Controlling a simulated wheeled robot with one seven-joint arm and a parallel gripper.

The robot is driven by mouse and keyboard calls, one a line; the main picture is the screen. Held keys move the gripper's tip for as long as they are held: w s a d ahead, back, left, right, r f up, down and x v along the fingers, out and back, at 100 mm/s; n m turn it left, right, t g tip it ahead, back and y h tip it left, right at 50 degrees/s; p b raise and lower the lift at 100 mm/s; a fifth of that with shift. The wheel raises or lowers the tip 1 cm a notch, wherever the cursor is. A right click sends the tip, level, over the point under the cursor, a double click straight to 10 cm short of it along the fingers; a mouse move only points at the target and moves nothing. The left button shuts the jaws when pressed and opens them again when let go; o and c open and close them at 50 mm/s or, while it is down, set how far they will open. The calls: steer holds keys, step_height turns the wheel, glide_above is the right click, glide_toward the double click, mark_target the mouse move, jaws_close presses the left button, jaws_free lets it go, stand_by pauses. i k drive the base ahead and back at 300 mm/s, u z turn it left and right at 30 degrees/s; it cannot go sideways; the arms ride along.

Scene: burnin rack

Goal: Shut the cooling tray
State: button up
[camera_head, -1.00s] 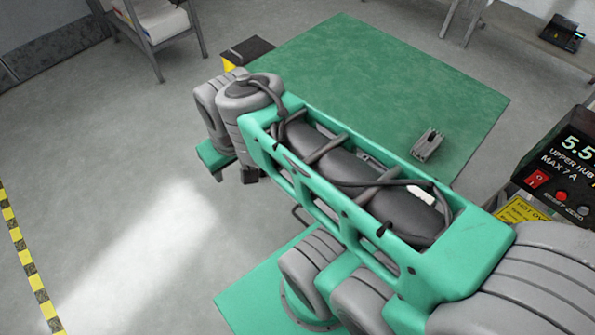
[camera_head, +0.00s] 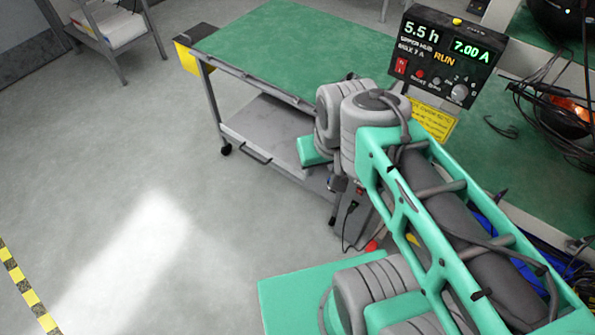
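A grey metal tray or shelf (camera_head: 268,121) with a dark bar handle (camera_head: 245,152) on its near edge sits low under the green-topped bench (camera_head: 290,45). It sticks out past the bench top's near edge in the picture. I cannot tell for sure that it is the cooling tray, or how far out it is. My arm's grey joint and green link cover its right end. My gripper's fingers do not show; the arm hides that end.
A control box (camera_head: 445,55) reading 5.5 h, 7.00 A and RUN stands right of the bench. Dark cables and equipment (camera_head: 560,110) crowd the right side. A shelf unit (camera_head: 105,35) stands at upper left. The floor (camera_head: 130,190) at left is clear.

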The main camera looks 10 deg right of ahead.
mark_target(270, 126)
steer(key=u, duration=0.3)
steer(key=i, duration=0.75)
steer(key=u, duration=0.85)
steer(key=k, duration=0.35)
steer(key=u, duration=1.2)
steer(key=i, duration=0.45)
steer(key=z, duration=0.15)
